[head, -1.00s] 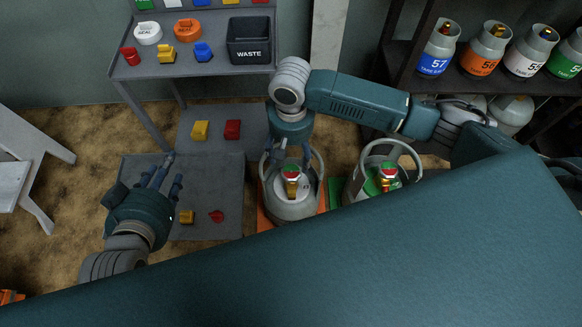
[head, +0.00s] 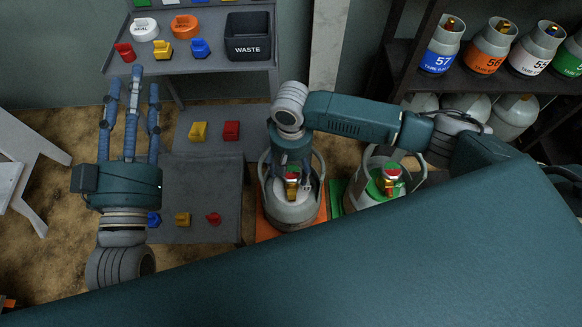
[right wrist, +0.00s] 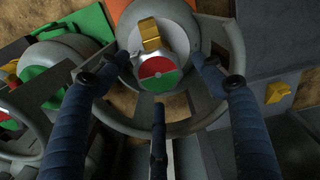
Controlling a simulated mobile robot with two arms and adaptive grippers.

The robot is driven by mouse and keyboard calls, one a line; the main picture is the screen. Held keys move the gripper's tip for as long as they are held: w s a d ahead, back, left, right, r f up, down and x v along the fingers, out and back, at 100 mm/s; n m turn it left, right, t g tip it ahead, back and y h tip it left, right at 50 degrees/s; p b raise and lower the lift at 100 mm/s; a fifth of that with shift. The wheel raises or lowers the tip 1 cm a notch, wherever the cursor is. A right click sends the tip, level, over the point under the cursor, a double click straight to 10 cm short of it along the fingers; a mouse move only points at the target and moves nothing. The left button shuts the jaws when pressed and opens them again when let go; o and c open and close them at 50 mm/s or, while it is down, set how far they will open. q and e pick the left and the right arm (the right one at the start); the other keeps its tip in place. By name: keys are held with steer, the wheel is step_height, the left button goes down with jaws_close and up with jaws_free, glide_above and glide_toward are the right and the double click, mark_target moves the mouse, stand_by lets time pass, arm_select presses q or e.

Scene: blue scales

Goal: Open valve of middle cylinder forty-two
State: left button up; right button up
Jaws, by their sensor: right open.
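A grey gas cylinder (head: 290,212) with a collar stands upright on an orange mat (head: 263,230); I cannot read its number. Its brass valve (right wrist: 150,36) carries a red and green disc (right wrist: 158,73). My right gripper (right wrist: 158,75) is open above this cylinder, its fingers spread around the disc, apparently not clamped on it. In the head view the right gripper (head: 293,165) partly hides the valve top. My left gripper (head: 132,90) is open and empty, pointing away from me in front of the shelf. Another cylinder (head: 365,195) with a similar valve stands on green to the right.
A grey shelf (head: 190,66) at the back holds coloured caps and a black waste bin (head: 249,47). A low grey bench (head: 200,180) carries blue, yellow and red caps. A dark rack (head: 405,55) at right holds several numbered cylinders. My teal body covers the lower right.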

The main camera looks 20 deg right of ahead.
stand_by(0.3)
steer(key=c, duration=1.1)
steer(key=shift+w, duration=0.1)
